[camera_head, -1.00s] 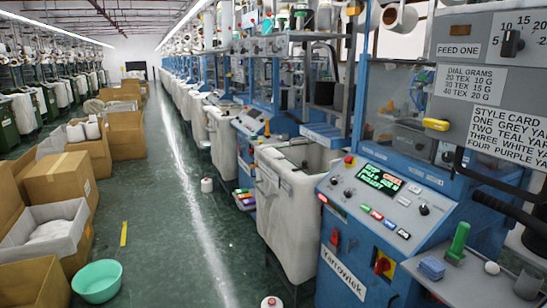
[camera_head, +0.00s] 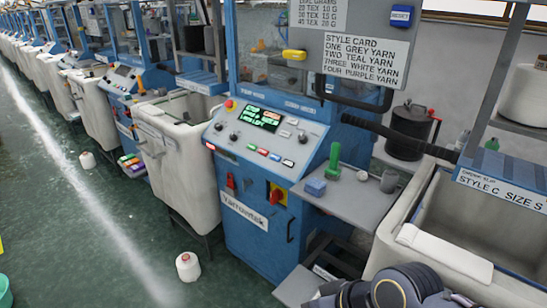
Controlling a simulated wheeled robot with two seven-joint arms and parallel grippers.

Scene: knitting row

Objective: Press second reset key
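The blue machine's sloped control panel (camera_head: 268,135) is left of centre. A row of small keys runs along its lower part: a green key (camera_head: 251,147), a red key (camera_head: 262,152), a blue key (camera_head: 275,157) and a pale key (camera_head: 288,163). Their labels are too small to read, so I cannot tell which are reset keys. Dark rounded parts with a gold ring at the bottom edge look like my own arm. Neither gripper is in view, and nothing of mine touches the panel.
A red button (camera_head: 229,104) and a red-and-yellow switch (camera_head: 277,195) are on the machine. A grey shelf (camera_head: 350,196) holds a green-handled tool (camera_head: 334,162) and a blue block (camera_head: 315,187). A large bin (camera_head: 440,254) stands right. A yarn cone (camera_head: 188,266) sits on the open floor.

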